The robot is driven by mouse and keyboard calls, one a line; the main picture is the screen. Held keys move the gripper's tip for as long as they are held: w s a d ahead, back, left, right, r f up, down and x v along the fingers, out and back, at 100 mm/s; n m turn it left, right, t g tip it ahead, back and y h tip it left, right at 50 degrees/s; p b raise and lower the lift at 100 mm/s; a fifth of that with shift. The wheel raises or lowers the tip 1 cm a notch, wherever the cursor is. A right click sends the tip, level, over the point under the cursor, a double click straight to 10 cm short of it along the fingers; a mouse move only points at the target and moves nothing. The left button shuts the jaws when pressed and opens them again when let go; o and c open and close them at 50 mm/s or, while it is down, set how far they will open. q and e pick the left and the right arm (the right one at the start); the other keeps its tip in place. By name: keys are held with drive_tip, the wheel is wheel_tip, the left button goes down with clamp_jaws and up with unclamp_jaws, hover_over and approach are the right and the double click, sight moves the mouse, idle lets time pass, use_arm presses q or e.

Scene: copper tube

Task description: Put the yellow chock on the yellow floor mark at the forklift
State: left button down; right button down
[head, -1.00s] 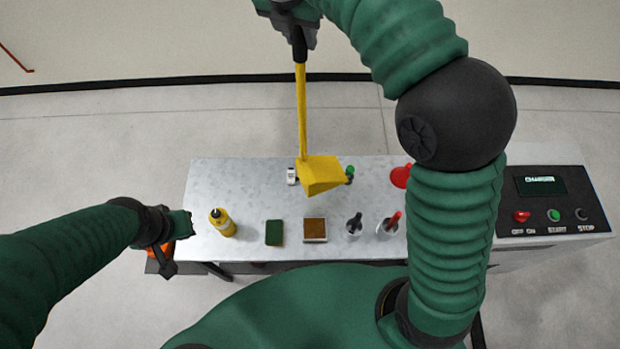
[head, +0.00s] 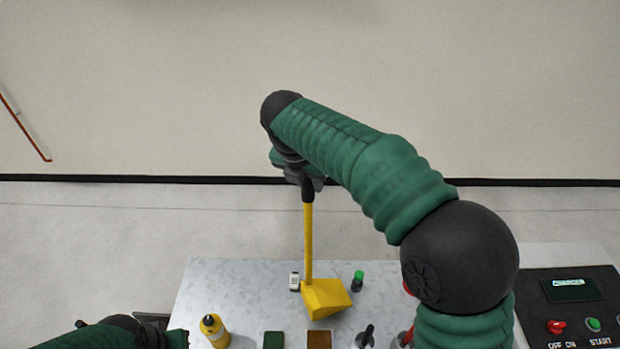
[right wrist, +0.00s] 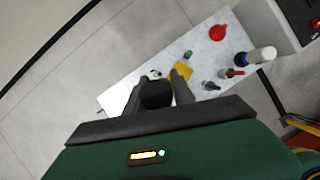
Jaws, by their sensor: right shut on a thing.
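The yellow chock (head: 325,298) is a wedge block on a long yellow handle with a black grip at its top. My right gripper (head: 308,186) is shut on the black grip, and the chock hangs below it, in front of the metal bench top in the head view. Whether it touches the bench is unclear. In the right wrist view the gripper's fingers (right wrist: 157,92) are on both sides of the dark grip, with part of the yellow chock (right wrist: 183,70) beyond. My left gripper (head: 178,340) is low at the left edge, mostly cut off. The forklift and floor mark are not visible.
The metal bench (head: 225,280) carries a yellow bottle (head: 214,330), a green pad (head: 273,341), a brown block (head: 319,339) and a green-capped item (head: 357,281). A control panel (head: 570,300) is at the right. Open floor (head: 100,230) lies behind, up to a wall.

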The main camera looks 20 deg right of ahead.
sight(309, 198)
drive_tip(key=f, duration=0.5)
drive_tip(key=shift+w+d+f+p, duration=0.1)
drive_tip(key=shift+w+f+p, duration=0.1)
drive_tip(key=shift+p, duration=0.15)
drive_tip(key=shift+s+r, duration=0.1)
drive_tip(key=c, duration=1.4)
unclamp_jaws()
drive_tip(key=shift+f, duration=0.25)
drive_tip(key=o, duration=0.3)
drive_tip(key=shift+s, duration=0.1)
drive_tip(key=shift+r, duration=0.1)
